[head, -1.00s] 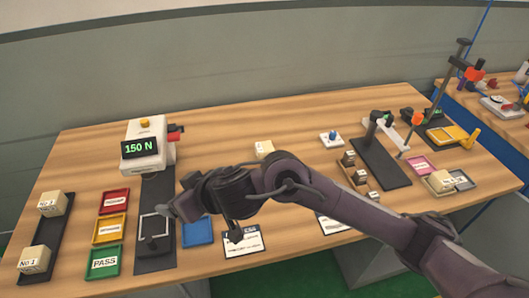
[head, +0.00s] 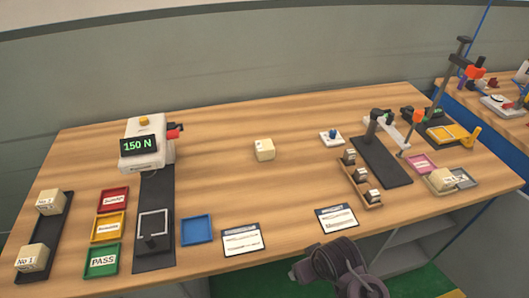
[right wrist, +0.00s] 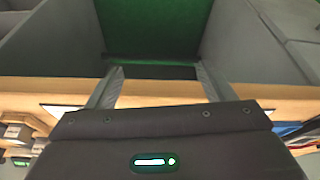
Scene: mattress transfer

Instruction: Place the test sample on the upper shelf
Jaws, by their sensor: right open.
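A cream block (head: 264,150) stands alone near the middle of the table; any label on it is too small to read. Two more cream blocks, the upper one (head: 51,201) and the lower one (head: 33,258), marked No 1, sit on a black strip at the far left. Which block is the test sample I cannot tell. My right gripper (head: 299,274) is at the table's front edge, apart from all blocks. In the right wrist view it (right wrist: 159,70) is open and empty, facing the table edge and a grey compartment (right wrist: 250,45). My left gripper is not in view.
The tester (head: 148,148) reads 150 N. Red (head: 113,191), yellow (head: 91,238), green (head: 90,271) and blue (head: 184,241) trays stand at left. Two cards (head: 242,252) (head: 337,207) lie near the front edge. A rack (head: 374,205) holds small blocks. The table's middle is mostly clear.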

